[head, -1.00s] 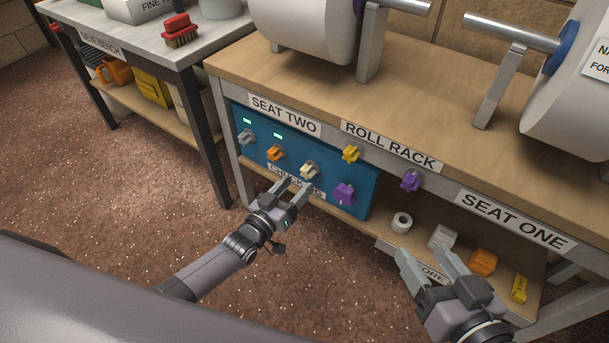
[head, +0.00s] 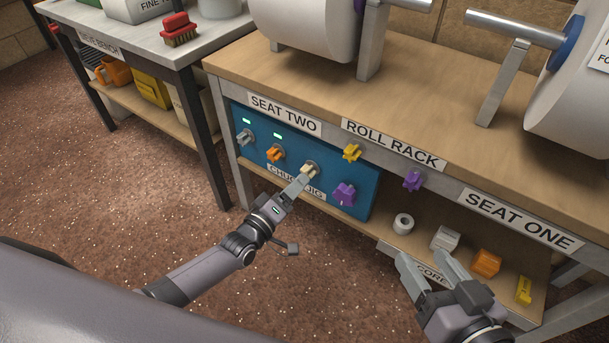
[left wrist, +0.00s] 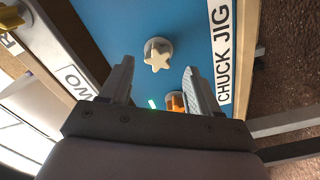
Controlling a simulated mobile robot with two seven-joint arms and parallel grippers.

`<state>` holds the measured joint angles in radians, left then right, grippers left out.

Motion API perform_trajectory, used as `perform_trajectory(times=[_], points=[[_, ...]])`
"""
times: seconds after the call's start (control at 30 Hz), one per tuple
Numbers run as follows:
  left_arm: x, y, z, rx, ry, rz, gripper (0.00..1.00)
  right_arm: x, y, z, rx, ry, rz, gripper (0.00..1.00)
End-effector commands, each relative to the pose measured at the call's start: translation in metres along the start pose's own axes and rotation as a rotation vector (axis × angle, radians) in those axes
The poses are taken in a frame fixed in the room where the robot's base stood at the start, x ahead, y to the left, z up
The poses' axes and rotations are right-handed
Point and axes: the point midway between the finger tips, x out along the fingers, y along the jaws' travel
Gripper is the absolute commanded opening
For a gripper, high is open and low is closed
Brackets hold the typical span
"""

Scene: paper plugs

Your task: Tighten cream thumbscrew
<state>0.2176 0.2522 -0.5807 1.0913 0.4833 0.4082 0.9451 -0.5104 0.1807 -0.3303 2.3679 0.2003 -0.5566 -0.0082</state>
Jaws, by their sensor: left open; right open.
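The cream thumbscrew (head: 311,168) is on the blue chuck jig panel (head: 374,185), partly behind my left gripper in the head view. In the left wrist view the cream thumbscrew (left wrist: 158,55) is star-shaped on a round pale base. My left gripper (head: 306,180) is open and points at it. Its two fingers (left wrist: 161,72) stand on either side of the knob's line, with clear gaps and no contact visible. My right gripper (head: 425,262) is open and empty, low in front of the shelf.
Orange (head: 275,152), grey (head: 245,137), yellow (head: 351,152) and purple (head: 344,194) thumbscrews surround the cream one. Another purple knob (head: 413,180) is on the rack frame. The tabletop edge (head: 330,112) overhangs above.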

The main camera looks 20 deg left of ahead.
Motion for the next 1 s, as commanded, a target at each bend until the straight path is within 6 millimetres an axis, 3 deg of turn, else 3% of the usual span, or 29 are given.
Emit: perform_trajectory(times=[1.0], points=[[0.04,0.001,-0.002,0.002,0.001,0.001,0.62,0.008,0.005,0.026,0.0,0.0,0.0,0.62]])
